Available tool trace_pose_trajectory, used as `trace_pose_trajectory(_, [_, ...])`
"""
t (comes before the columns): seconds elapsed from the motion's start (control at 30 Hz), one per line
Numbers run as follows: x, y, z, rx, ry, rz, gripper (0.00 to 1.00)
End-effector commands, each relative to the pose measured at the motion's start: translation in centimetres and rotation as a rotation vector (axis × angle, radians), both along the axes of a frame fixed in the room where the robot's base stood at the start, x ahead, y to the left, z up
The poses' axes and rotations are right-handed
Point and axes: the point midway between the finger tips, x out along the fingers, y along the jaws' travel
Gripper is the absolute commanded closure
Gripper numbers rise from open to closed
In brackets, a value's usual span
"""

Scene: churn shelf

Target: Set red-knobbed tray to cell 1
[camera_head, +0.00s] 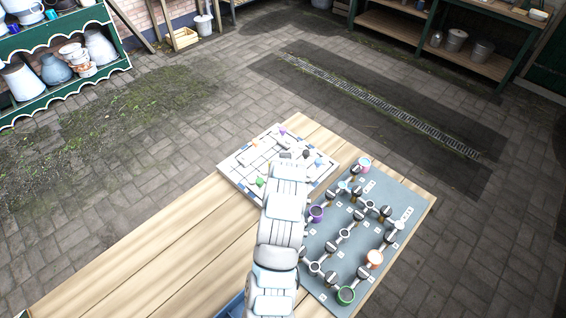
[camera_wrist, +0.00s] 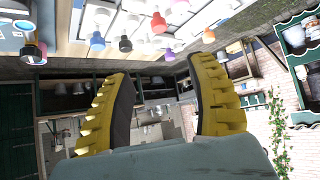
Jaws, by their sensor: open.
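A pale board (camera_head: 233,174) marked with a grid lies on the wooden table and bears small pieces with coloured knobs. In the wrist view several knobs hang upside down along the top. A red knob (camera_wrist: 125,44) shows there, and an orange-red one (camera_wrist: 208,36) stands further right; I cannot tell for certain which belongs to the red-knobbed tray. My gripper (camera_head: 296,155) is over the right part of this board and hides some of it. In the wrist view its yellow, ridged fingers (camera_wrist: 158,78) are wide apart with nothing between them. Cell numbers are too small to read.
A grey panel (camera_head: 345,225) with dark knobs, round joints and coloured cups lies right of my arm. The table's left part (camera_head: 150,255) is bare. Shelves with pots (camera_head: 60,65) and a wooden rack (camera_head: 450,50) stand further off across the paved floor.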

Motion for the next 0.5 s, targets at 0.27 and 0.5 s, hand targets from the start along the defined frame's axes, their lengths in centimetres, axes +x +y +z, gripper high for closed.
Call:
trace_pose_trajectory(0.27, [0.6, 0.0, -0.8, 0.001, 0.013, 0.001, 0.43])
trace_pose_trajectory(0.5, [2.1, 0.1, -2.4, 0.001, 0.014, 0.003, 0.43])
